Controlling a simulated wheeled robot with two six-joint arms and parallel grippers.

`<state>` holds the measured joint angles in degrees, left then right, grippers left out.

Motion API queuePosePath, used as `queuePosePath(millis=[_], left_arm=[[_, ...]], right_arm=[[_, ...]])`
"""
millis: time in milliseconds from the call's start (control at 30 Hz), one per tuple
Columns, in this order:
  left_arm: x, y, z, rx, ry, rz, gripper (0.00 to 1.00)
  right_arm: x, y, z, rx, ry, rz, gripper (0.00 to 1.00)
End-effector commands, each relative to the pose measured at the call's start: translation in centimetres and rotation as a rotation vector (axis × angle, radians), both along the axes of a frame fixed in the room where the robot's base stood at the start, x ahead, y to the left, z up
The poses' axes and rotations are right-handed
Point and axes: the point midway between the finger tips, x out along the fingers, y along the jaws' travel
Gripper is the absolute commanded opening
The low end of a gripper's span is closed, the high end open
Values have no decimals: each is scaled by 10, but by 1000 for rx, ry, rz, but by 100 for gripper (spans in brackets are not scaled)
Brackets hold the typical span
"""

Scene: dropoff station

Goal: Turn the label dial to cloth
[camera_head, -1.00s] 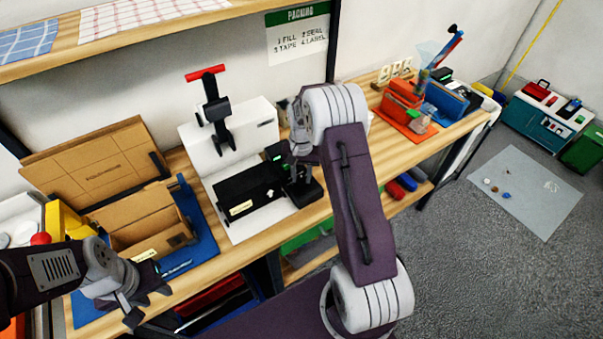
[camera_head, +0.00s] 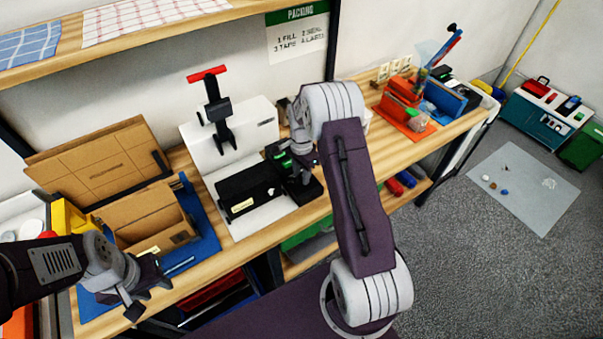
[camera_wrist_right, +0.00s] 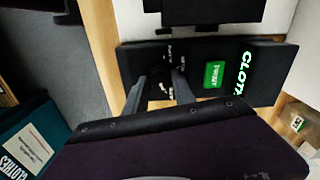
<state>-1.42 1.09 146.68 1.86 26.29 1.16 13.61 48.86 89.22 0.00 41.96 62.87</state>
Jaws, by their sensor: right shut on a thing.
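The label unit is a black panel (camera_wrist_right: 207,52) in the right wrist view. It has a green button (camera_wrist_right: 214,74) and a lit display (camera_wrist_right: 244,72) whose visible letters read "CLOT", with the end cut or unclear. A dark dial (camera_wrist_right: 159,88) with small white markings around it sits at the panel's other end. My right gripper (camera_wrist_right: 158,92) has its fingers on both sides of the dial and is shut on it. My left gripper (camera_head: 148,301) is open and empty at the bench's front edge.
A black box (camera_head: 247,190) on a white press (camera_head: 228,155) stands just left of the label unit. An open cardboard box (camera_head: 150,222) sits on a blue mat (camera_head: 203,232) near my left gripper. Orange and blue holders stand farther right on the bench.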

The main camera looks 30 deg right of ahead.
Motion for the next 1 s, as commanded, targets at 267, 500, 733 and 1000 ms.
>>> queuePosePath(millis=[267, 500, 733, 1000], left_arm=[[0, 0, 1, 0, 0, 0, 36], [0, 0, 1, 0, 0, 0, 36], [0, 0, 1, 0, 0, 0, 36], [0, 0, 1, 0, 0, 0, 36]], right_arm=[[1, 0, 1, -1, -3, -41, 0], [1, 0, 1, -1, -3, -44, 0], [1, 0, 1, 0, -3, -43, 52], [0, 0, 1, -1, -1, -42, 52]])
